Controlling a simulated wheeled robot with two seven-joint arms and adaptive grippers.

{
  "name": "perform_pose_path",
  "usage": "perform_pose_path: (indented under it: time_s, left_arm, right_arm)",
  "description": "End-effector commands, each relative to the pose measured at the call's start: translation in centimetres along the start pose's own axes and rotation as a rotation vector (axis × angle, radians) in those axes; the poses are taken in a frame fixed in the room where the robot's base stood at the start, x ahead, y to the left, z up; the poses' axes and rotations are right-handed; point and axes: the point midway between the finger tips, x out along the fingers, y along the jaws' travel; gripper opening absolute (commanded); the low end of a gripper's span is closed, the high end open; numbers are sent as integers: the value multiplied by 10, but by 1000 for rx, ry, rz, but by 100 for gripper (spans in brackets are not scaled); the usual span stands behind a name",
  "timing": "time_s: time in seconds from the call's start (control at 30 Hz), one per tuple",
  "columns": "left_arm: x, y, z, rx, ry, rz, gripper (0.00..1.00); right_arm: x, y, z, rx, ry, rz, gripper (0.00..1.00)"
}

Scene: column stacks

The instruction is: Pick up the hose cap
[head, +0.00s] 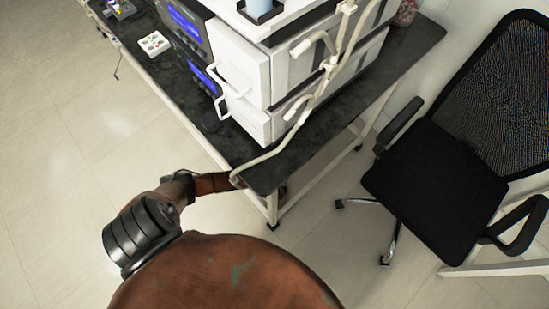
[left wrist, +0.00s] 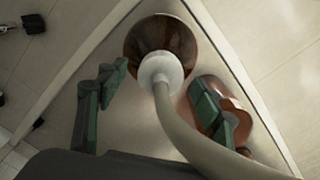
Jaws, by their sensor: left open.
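The hose cap (left wrist: 160,69) is a white round cap on top of a brown glass bottle (left wrist: 160,40) in the left wrist view. A beige hose (left wrist: 183,127) runs from the cap toward the lower right. My left gripper (left wrist: 157,82) is open, one dark green finger on each side of the cap and hose, with visible gaps. In the head view the hose (head: 262,161) drops to the bench's near corner, where my left arm reaches in; the cap and fingertips cannot be made out there. My right gripper is in neither view.
A second brown bottle (left wrist: 232,95) lies partly behind the right finger. The dark bench top (head: 290,158) carries white instrument boxes (head: 240,62) with several hoses. A black chair (head: 435,185) stands at the right. The floor at the left is clear.

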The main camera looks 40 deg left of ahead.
Motion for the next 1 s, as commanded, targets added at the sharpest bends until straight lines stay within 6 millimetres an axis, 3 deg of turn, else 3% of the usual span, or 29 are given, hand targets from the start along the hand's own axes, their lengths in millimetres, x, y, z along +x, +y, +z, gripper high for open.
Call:
perform_pose_path:
  time_s: [0.13, 0.7, 1.0]
  left_arm:
    - [-1, 0, 0, 0, 1, 0, 60]
    - [0, 0, 0, 0, 0, 0, 21]
    - [-1, 0, 0, 0, 0, 0, 20]
  right_arm:
    - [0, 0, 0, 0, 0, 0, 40]
    - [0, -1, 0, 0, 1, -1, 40]
    - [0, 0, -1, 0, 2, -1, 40]
